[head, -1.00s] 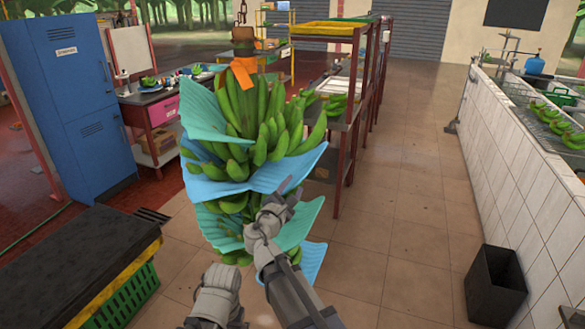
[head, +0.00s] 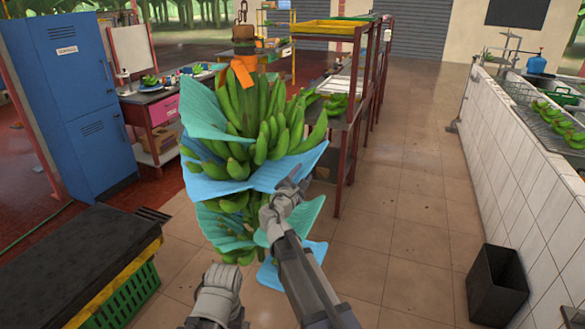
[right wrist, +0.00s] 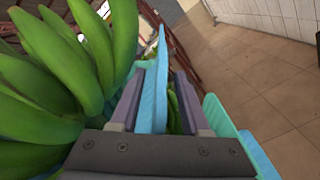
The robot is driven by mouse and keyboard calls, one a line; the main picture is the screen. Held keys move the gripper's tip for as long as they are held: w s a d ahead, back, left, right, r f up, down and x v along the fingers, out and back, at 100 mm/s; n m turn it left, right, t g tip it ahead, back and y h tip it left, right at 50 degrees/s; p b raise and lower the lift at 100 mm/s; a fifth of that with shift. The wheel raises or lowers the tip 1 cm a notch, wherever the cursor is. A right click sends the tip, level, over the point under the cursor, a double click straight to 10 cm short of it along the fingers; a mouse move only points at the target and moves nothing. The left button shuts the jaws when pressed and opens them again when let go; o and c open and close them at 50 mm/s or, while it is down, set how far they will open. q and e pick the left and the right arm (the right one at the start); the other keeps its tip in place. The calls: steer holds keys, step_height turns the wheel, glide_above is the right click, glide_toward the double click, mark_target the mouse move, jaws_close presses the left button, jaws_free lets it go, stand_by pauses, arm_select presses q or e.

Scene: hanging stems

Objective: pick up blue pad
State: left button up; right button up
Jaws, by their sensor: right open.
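A bunch of green bananas (head: 262,120) hangs on its stem, with thin pads between its layers. A blue pad (head: 228,187) wraps the middle, its right edge sticking out. Teal pads (head: 204,112) lie above and below it, and another light blue pad (head: 268,275) shows at the bottom. My right gripper (head: 292,178) is open at the right side of the bunch. In the right wrist view, a blue pad (right wrist: 155,85) stands edge-on between its spread fingers, apparently the middle one. A grey part of my left arm shows at the bottom; its fingers are not visible.
Bananas (right wrist: 60,70) crowd the gripper's left side in the wrist view. A shelf rack (head: 350,120) stands behind the bunch. A dark-topped table (head: 75,262) is at lower left, a black bin (head: 495,285) at lower right. The tiled floor between is free.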

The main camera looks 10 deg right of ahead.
jaws_close()
steer(key=shift+r, duration=0.15)
stand_by(0.4)
